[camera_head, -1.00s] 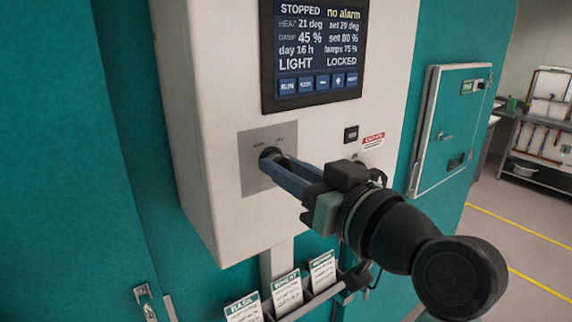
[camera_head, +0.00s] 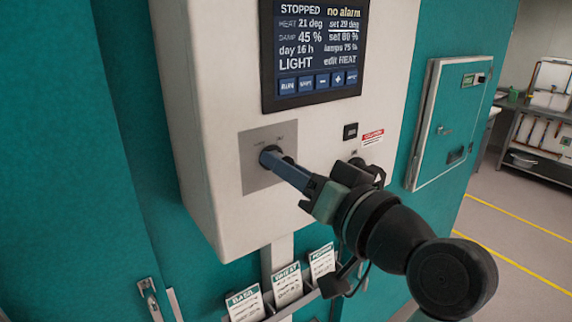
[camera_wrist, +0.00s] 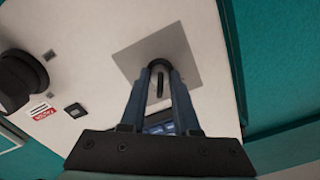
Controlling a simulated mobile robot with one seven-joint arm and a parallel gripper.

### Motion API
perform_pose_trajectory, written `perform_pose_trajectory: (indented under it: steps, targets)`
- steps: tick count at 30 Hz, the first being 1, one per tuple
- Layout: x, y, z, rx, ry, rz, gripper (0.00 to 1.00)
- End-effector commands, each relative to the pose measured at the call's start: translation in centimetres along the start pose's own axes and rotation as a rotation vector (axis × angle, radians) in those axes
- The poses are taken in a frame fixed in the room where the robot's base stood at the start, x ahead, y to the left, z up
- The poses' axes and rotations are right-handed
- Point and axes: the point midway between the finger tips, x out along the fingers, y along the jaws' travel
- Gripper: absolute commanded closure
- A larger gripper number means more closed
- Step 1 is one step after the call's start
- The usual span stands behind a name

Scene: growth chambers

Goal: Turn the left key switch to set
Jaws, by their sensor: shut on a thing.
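The left key switch (camera_head: 268,153) sits on a grey square plate (camera_head: 256,178) low on the white control box. My gripper (camera_head: 276,161) is shut on its key, with the fingers reaching in from the lower right. In the wrist view the key switch (camera_wrist: 160,80) shows as a dark ring and bar between my two fingertips (camera_wrist: 160,88). The plate's small labels are too blurred to read. The screen (camera_head: 318,45) above reads STOPPED, no alarm, set 29 deg and "edit HEAT".
A black knob (camera_wrist: 22,80) and a small black socket (camera_head: 350,131) are to the right of the plate, by a red-and-white label (camera_head: 372,137). Card holders with several cards (camera_head: 288,284) hang below the box. A teal side cabinet (camera_head: 450,120) stands at right.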

Motion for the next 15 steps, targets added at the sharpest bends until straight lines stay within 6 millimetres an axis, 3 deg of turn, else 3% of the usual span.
perform_pose_trajectory:
  steps: [7, 8, 15]
  targets:
    - [-0.02, 0.02, -0.03, 0.001, 0.002, 0.000, 1.00]
    - [-0.02, 0.02, -0.03, 0.001, 0.001, 0.000, 0.65]
    - [-0.03, 0.02, -0.01, 0.000, 0.001, 0.000, 0.61]
